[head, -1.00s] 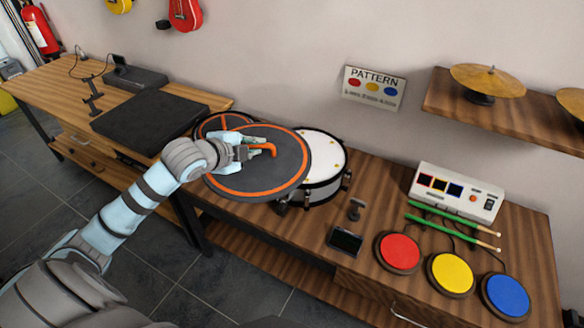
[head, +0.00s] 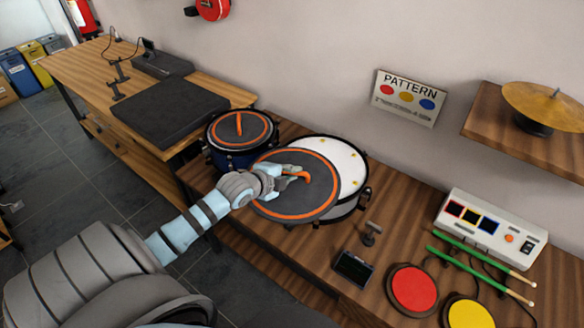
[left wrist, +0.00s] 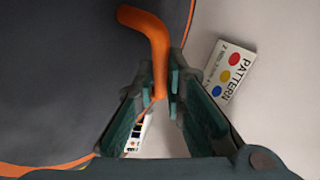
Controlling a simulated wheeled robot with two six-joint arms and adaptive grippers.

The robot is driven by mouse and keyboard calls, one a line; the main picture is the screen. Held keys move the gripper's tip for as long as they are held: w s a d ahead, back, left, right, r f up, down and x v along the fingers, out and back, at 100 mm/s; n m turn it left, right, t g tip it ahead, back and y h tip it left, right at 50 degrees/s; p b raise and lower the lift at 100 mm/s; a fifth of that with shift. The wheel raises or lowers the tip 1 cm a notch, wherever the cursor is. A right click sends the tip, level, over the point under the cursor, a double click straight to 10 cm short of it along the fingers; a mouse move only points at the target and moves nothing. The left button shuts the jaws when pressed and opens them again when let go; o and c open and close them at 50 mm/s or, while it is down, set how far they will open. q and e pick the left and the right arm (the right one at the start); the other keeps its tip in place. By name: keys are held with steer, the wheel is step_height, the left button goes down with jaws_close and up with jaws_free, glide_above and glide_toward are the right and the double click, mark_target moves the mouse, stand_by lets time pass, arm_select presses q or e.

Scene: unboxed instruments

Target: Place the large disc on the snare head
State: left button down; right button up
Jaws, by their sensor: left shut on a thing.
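The large disc (head: 285,203) is dark grey with an orange rim and an orange handle (head: 299,175). My left gripper (head: 296,174) is shut on this handle, which also shows between the fingers in the left wrist view (left wrist: 151,45). The disc covers the front-left part of the snare drum, and its left edge reaches out past the drum. The white snare head (head: 349,165) shows as a crescent behind and to the right. I cannot tell whether the disc touches the head. My right gripper is not in view.
A smaller drum (head: 228,158) with a dark, orange-rimmed disc on top stands at the left. To the right are a small stand (head: 371,232), a dark screen (head: 352,267), a red pad (head: 412,290), green sticks (head: 478,274) and a white control box (head: 490,229).

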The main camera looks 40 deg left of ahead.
mark_target(288, 187)
arm_select(q)
steer(key=f, duration=0.3)
steer(key=f+b, duration=0.1)
steer(key=f, duration=0.1)
steer(key=shift+w+d, duration=0.1)
steer(key=shift+w, duration=0.15)
steer(key=shift+s, duration=0.15)
steer(key=c, duration=1.7)
jaws_free()
steer(key=shift+f, duration=0.1)
steer(key=shift+o, duration=0.2)
